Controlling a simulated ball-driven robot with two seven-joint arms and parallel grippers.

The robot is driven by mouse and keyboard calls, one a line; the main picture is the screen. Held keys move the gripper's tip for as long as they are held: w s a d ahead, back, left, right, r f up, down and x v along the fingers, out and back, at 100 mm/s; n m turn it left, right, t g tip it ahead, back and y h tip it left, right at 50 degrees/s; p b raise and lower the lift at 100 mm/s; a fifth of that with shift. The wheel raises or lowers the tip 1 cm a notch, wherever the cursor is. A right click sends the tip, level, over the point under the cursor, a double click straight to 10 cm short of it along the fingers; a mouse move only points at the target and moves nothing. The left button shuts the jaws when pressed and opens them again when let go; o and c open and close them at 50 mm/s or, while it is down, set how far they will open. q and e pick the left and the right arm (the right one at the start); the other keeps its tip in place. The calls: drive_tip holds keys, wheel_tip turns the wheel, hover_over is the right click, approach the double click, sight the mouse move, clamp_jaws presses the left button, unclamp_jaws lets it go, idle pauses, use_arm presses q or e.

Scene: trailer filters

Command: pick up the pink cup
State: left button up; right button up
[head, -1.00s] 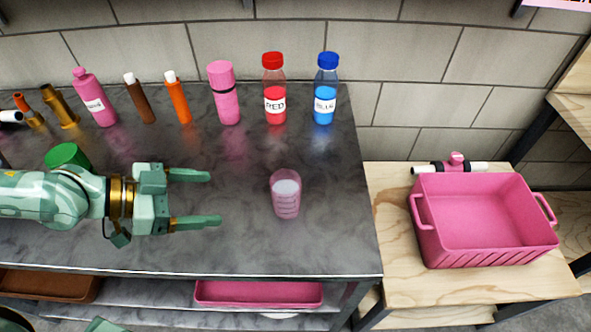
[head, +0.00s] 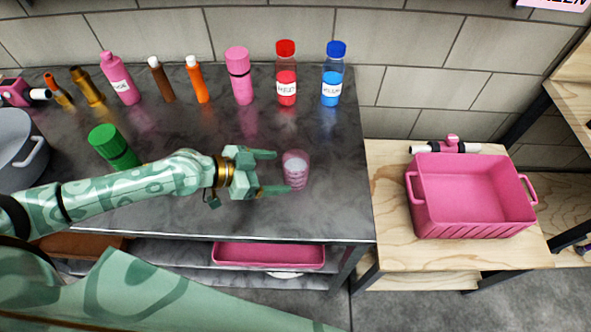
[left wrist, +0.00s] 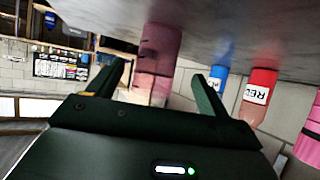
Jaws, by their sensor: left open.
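The pink cup (head: 296,171) is a see-through, ribbed cup standing upright on the dark stone counter (head: 335,210), near its right end. My left gripper (head: 270,171) is open, with its two fingers pointing right at the cup. In the head view the fingertips reach the cup's left side. In the left wrist view the cup (left wrist: 158,62) shows between the two open fingers (left wrist: 160,88). I cannot tell whether the fingers touch it. My right gripper is not in view.
Red (head: 286,75) and blue (head: 332,75) bottles and a pink bottle (head: 239,77) stand behind the cup. A pink bin (head: 470,229) sits on the wooden table at right. Counter around the cup is clear.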

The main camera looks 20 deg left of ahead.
sight(291, 173)
use_arm(q)
drive_tip(key=x, duration=0.5)
drive_tip(key=shift+s+d+f, duration=0.15)
drive_tip(key=shift+f, duration=0.05)
drive_tip(key=c, duration=1.2)
drive_tip(key=shift+o, duration=0.2)
drive_tip(key=shift+r, duration=0.2)
